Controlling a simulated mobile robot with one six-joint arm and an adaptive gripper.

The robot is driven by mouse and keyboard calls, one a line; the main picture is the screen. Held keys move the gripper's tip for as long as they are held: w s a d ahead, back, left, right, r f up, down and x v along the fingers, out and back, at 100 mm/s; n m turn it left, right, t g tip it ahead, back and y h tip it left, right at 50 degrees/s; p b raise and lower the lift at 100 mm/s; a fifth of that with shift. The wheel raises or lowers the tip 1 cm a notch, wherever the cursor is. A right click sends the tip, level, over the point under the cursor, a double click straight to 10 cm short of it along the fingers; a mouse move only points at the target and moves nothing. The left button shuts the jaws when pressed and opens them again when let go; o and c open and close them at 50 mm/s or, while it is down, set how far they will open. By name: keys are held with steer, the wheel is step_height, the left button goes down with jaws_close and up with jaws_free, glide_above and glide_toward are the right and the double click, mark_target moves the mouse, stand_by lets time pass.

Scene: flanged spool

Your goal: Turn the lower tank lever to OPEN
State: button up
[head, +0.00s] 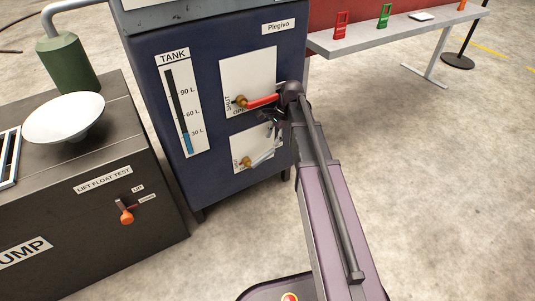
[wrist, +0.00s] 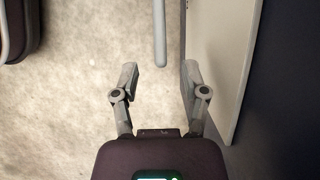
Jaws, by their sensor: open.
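The tank cabinet (head: 215,185) is dark blue and carries two pale plates, one above the other. The lower lever (head: 264,158) has a brass hub and a light grey handle pointing right and slightly up; the lettering on its plate is largely hidden. The upper lever (head: 262,101) is red and points right, beside SHUT and partly covered OPEN lettering. My gripper (head: 273,121) is between the two levers, near the cabinet's right side. In the wrist view my gripper (wrist: 160,76) is open and empty. A grey bar (wrist: 160,30), apparently the lower lever, ends between and just beyond the fingertips.
The pump box (head: 90,220) with an orange-knobbed switch (head: 126,214) and a white bowl (head: 64,117) stands at left. A grey bench (head: 400,30) with small items is at back right. The floor at right is clear. A plate edge (wrist: 222,60) is close to the right finger.

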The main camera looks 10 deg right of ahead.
mark_target(267, 153)
steer(key=shift+b+x, duration=3.3)
steer(key=shift+x, duration=0.35)
jaws_close()
